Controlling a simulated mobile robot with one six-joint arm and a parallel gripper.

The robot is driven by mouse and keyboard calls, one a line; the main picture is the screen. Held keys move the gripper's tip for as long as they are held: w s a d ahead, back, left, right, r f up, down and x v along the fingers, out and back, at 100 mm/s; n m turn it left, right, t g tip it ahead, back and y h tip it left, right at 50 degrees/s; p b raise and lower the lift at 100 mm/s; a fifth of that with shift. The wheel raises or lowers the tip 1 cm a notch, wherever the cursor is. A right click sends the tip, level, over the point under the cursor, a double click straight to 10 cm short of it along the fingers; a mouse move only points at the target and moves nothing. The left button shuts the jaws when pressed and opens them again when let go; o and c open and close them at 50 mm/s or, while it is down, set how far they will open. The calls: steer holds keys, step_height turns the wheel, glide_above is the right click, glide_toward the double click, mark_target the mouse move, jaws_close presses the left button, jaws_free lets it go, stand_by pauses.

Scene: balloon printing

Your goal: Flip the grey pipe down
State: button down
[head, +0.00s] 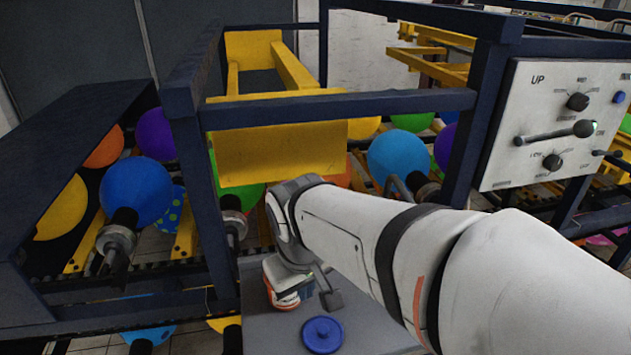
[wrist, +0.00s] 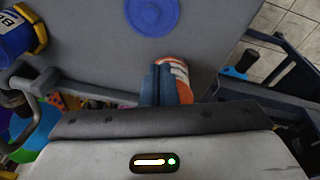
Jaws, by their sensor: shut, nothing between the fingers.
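A bent grey pipe (wrist: 46,80) shows at the left of the wrist view, curving from the table side down toward the balloons. In the head view a grey bent tube (head: 397,187) stands in front of the light blue balloon, partly hidden by my arm; I cannot tell if it is the same pipe. My gripper (wrist: 163,86) is shut and empty, over the table and apart from the pipe, which lies to its left in the wrist view.
A blue can (wrist: 15,35) is at the wrist view's left edge. Dark blue frame bars (head: 340,107), a yellow plate (head: 280,140) and a control panel (head: 550,120) surround the arm.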

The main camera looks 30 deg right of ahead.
steer(key=w+d+f+n+g+h, duration=0.1)
steer(key=w+d+h, duration=0.1)
steer(key=w+d, duration=0.1)
steer(key=w+d+n+g+h, duration=0.2)
steer(key=w+d, duration=0.1)
steer(key=d, duration=0.1)
steer(key=w+d+f+n+g+h, duration=0.1)
steer(key=w+d+n+h, duration=0.1)
steer(key=w+d, duration=0.1)
steer(key=shift+d+f+g+h+b, duration=0.15)
steer(key=shift+d+f+g+h, duration=0.05)
steer(key=shift+d, duration=0.2)
steer(key=shift+d+f+g+h+b, duration=0.15)
steer(key=shift+d+g+h, duration=0.05)
steer(key=shift+d, duration=0.2)
steer(key=w+d+f+n+h, duration=0.3)
steer(key=w+d+n+h, duration=0.4)
steer(key=w, duration=0.6)
steer(key=shift+d+f+h, duration=0.2)
steer(key=shift+d+h, duration=0.25)
steer(key=shift+h, duration=0.15)
steer(key=p+x, duration=0.1)
steer(key=x, duration=0.9)
steer(key=shift+a, duration=0.15)
steer(key=shift+r, duration=0.1)
